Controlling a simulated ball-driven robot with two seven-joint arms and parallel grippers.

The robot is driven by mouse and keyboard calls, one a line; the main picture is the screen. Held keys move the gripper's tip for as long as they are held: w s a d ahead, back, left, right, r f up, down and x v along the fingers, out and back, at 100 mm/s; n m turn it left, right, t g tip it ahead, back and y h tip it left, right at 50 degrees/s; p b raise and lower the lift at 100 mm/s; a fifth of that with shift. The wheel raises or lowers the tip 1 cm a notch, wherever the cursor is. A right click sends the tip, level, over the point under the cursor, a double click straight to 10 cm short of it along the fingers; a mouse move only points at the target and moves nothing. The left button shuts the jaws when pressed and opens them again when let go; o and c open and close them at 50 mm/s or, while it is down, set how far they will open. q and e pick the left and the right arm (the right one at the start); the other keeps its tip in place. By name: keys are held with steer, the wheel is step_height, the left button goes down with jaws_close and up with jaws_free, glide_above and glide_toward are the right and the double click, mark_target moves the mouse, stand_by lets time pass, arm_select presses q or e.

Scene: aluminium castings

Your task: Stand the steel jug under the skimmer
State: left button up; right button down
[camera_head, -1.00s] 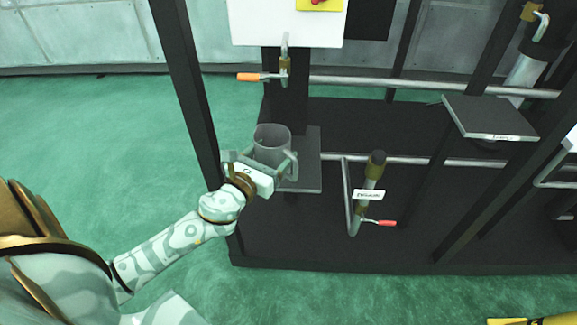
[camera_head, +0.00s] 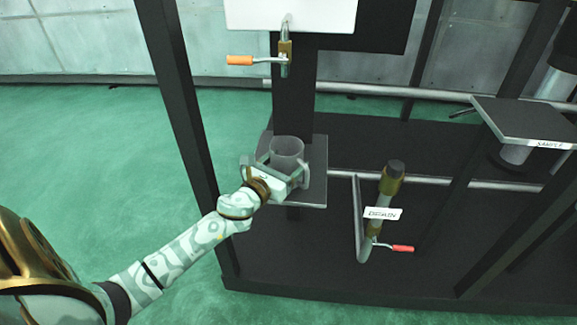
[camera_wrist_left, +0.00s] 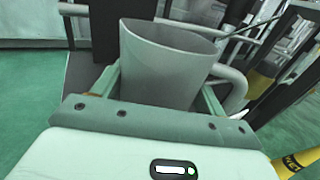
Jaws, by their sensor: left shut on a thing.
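The steel jug (camera_head: 287,149) is a grey, open-topped cup with a loop handle on its right. My left gripper (camera_head: 281,172) is shut on its body, with a finger on either side. The jug is upright at a small dark shelf (camera_head: 314,160), below and roughly in line with an orange-handled tap (camera_head: 285,52). I cannot tell whether its base touches the shelf. In the left wrist view the jug (camera_wrist_left: 165,62) sits between the fingers, its base hidden by the gripper body. No label naming the skimmer is readable. My right gripper is not in view.
A labelled pipe with a red-handled valve (camera_head: 403,248) stands to the right of the shelf. A second shelf labelled "SAMPLE" (camera_head: 520,122) is further right. A dark upright post (camera_head: 180,110) stands left of the jug. The green floor at left is clear.

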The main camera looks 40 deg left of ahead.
arm_select(q)
steer(key=shift+s+r, duration=0.1)
steer(key=shift+r, duration=0.05)
steer(key=shift+f, duration=0.2)
steer(key=o, duration=1)
steer(key=shift+o, duration=0.2)
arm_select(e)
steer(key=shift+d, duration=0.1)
arm_select(q)
steer(key=shift+r, duration=0.1)
steer(key=shift+s+r, duration=0.1)
steer(key=shift+r, duration=0.05)
steer(key=s+d, duration=0.1)
steer(key=s, duration=1)
steer(key=shift+s+p, duration=0.35)
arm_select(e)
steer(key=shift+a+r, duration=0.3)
